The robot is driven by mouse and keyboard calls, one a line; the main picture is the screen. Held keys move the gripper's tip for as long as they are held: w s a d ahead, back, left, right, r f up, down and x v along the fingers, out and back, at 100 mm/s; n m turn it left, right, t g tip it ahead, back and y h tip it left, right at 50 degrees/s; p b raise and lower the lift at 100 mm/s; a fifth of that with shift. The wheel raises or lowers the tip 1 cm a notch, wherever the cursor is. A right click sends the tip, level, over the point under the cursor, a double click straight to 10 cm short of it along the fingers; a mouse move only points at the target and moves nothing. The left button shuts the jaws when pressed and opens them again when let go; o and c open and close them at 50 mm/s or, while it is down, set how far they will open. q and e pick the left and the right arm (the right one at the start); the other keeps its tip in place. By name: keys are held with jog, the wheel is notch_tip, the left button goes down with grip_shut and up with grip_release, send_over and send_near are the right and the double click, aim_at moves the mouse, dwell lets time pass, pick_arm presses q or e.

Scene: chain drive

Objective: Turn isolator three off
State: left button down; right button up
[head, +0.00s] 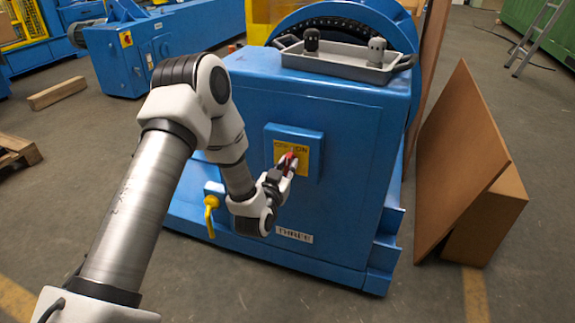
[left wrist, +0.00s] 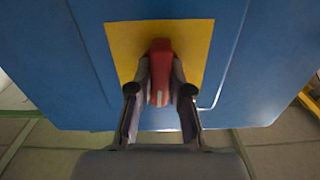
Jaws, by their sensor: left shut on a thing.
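Isolator three is a blue box (head: 313,137) with a yellow plate (head: 302,170) on the front of a blue machine housing. A white THREE label (head: 294,236) sits below it. Lettering runs along the plate's top; ON reads at its right. The red handle (head: 291,157) is partly hidden by my left gripper (head: 285,168). In the left wrist view, the fingers (left wrist: 160,92) are shut on the red handle (left wrist: 161,62), one on each side. There the handle runs up and down the picture, with a pale mark at its lower end. My right gripper is out of view.
A yellow hooked handle (head: 210,212) is at the housing's lower left. Brown boards (head: 460,165) lean at the right. Open floor lies in front.

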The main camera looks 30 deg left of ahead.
pick_arm(q)
jog(key=n, duration=0.4)
jog(key=shift+n, duration=0.3)
jog(key=n+b, duration=0.1)
jog(key=n, duration=0.4)
jog(key=shift+f, duration=0.1)
jog(key=c, duration=1.1)
grip_release()
jog(key=shift+a, duration=0.1)
jog(key=v, duration=1.2)
jog(key=shift+s, duration=0.1)
